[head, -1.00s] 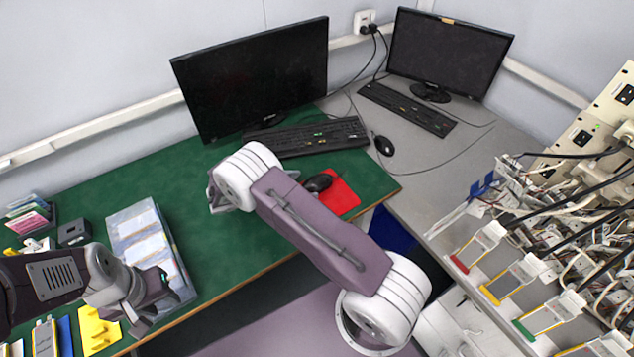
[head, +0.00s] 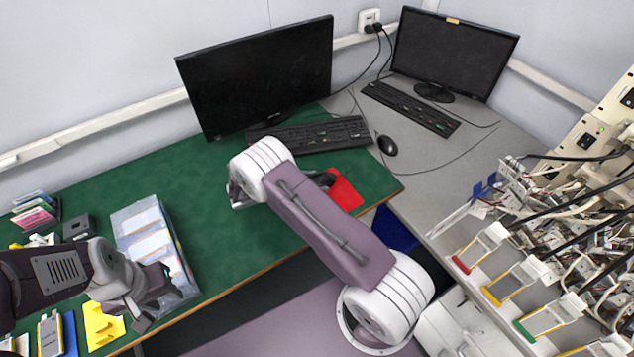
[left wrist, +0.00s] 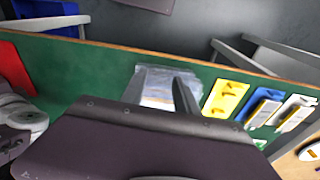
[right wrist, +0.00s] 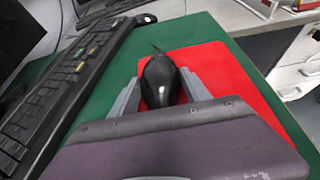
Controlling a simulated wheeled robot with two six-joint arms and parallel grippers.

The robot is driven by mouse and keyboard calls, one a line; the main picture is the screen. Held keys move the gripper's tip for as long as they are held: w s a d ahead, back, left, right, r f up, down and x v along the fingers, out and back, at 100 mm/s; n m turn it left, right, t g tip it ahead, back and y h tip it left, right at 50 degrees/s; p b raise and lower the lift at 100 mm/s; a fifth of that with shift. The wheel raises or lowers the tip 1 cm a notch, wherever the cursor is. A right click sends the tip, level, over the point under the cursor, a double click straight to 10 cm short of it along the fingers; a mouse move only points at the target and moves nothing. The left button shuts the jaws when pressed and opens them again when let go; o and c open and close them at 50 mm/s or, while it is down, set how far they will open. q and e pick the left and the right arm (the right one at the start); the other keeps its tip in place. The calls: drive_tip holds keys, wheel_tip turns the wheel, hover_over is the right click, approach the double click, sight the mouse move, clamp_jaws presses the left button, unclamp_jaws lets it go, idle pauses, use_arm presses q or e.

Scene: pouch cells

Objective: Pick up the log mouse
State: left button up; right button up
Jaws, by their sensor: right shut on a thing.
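A black mouse (right wrist: 160,88) sits over the red mouse pad (right wrist: 222,68) in the right wrist view. My right gripper (right wrist: 159,76) has a finger on each side of the mouse and is shut on it. I cannot tell whether the mouse is clear of the pad. In the head view my right arm hides most of the mouse; part of the red pad (head: 345,192) shows. My left gripper (head: 160,286) is open and empty, by the clear-lidded tray (head: 186,284); its fingers also show in the left wrist view (left wrist: 158,82).
A black keyboard (head: 310,136) and monitor (head: 260,75) stand behind the pad on the green table. A second mouse (head: 387,145) lies on the grey desk. A yellow holder (head: 103,326) is at front left. Wired racks crowd the right.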

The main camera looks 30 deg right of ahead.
wheel_tip(320, 180, up, 4)
drive_tip(key=s+d+r, duration=0.6)
drive_tip(key=s+r, duration=0.1)
drive_tip(key=s, duration=0.3)
drive_tip(key=n+t+y+p, duration=0.1)
drive_tip(key=n+t+y, duration=0.2)
drive_tip(key=n+t, duration=0.4)
approach(314, 180)
drive_tip(key=s, duration=0.1)
drive_tip(key=s+a, duration=0.1)
drive_tip(key=s, duration=0.1)
drive_tip(key=s+a, duration=0.1)
drive_tip(key=shift+s+r, duration=0.25)
drive_tip(key=shift+r, duration=0.1)
drive_tip(key=shift+f, duration=0.25)
drive_tip(key=shift+w+d, duration=0.1)
